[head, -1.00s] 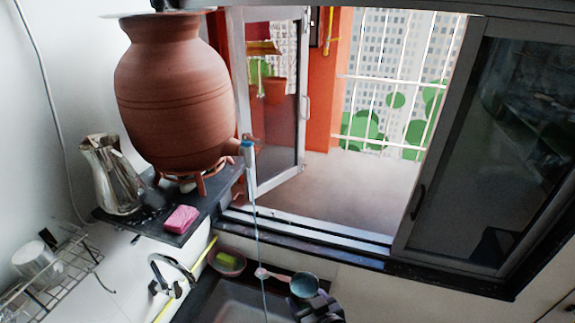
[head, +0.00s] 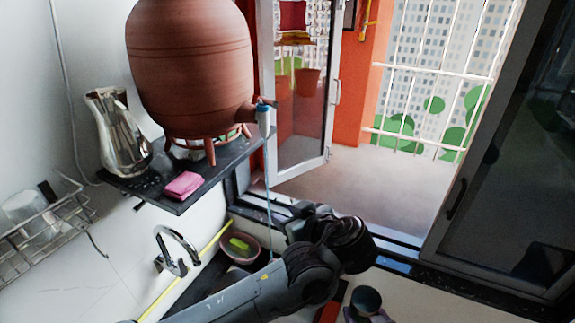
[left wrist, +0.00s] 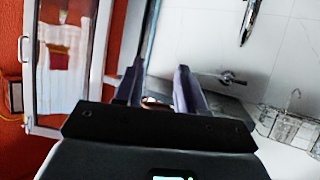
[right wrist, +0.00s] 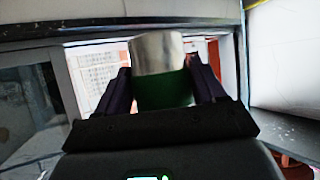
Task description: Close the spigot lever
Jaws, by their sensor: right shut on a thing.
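The clay pot (head: 190,70) stands on its legged stand on the dark shelf at the upper left in the head view. In the head view, my left arm lies low, below and right of the spigot, well apart from the lever. My right gripper (right wrist: 165,80) is shut on a green-and-silver cup (right wrist: 160,52).
A metal jug (head: 118,135) and pink sponge (head: 184,185) stand on the shelf (head: 215,178). Below are a faucet (head: 175,250), a bowl (head: 240,247) and a dish rack (head: 45,225). The open window pane (head: 300,110) is right of the spigot.

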